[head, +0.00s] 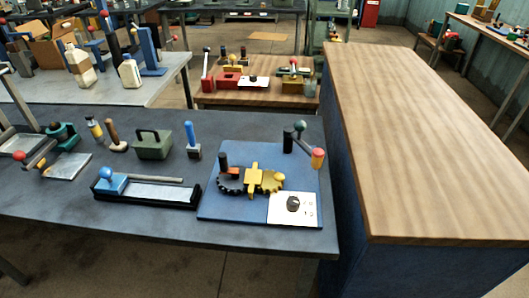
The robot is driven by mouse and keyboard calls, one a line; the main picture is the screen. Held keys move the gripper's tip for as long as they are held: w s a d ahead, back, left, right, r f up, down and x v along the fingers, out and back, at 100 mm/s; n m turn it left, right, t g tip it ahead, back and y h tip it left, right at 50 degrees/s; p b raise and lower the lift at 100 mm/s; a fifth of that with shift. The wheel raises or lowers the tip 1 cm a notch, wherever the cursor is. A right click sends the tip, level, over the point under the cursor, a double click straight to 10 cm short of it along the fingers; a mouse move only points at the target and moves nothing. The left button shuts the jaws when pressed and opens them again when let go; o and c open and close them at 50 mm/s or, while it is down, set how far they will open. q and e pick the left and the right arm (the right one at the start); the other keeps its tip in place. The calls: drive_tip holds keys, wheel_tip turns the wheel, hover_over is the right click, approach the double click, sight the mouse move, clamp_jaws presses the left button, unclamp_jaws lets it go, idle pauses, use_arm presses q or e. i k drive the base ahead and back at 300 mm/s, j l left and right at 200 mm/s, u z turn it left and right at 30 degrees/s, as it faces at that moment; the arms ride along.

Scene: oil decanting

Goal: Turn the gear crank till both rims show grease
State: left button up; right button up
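A gear rig stands on a blue base plate (215,207) at the right end of the dark table. On it a dark toothed gear (230,184) sits at left, and a yellow gear (271,181) sits beside it. A yellow upright piece (253,181) stands between them. A small orange piece (234,171) sits by the dark gear. A crank-like arm with a dark ball (300,126) and an orange-red knob (318,154) rises at the back right. Grease on the rims cannot be made out at this size. Neither gripper is in view.
A white panel with a black knob (293,203) occupies the plate's front right corner. A black tray with a blue-knobbed tool (145,194), a green box (153,144) and a blue-handled stamp (191,140) stand left. A wooden-topped counter (430,140) borders the right.

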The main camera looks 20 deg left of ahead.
sight(230, 180)
drive_tip(key=j+u, duration=0.2)
drive_tip(key=j, duration=0.25)
drive_tip(key=i+j+u, duration=0.2)
drive_tip(key=j, duration=0.25)
drive_tip(key=j+u, duration=0.2)
drive_tip(key=j, duration=0.25)
drive_tip(key=i+j+u, duration=0.1)
drive_tip(key=j+u, duration=0.15)
drive_tip(key=j, duration=0.2)
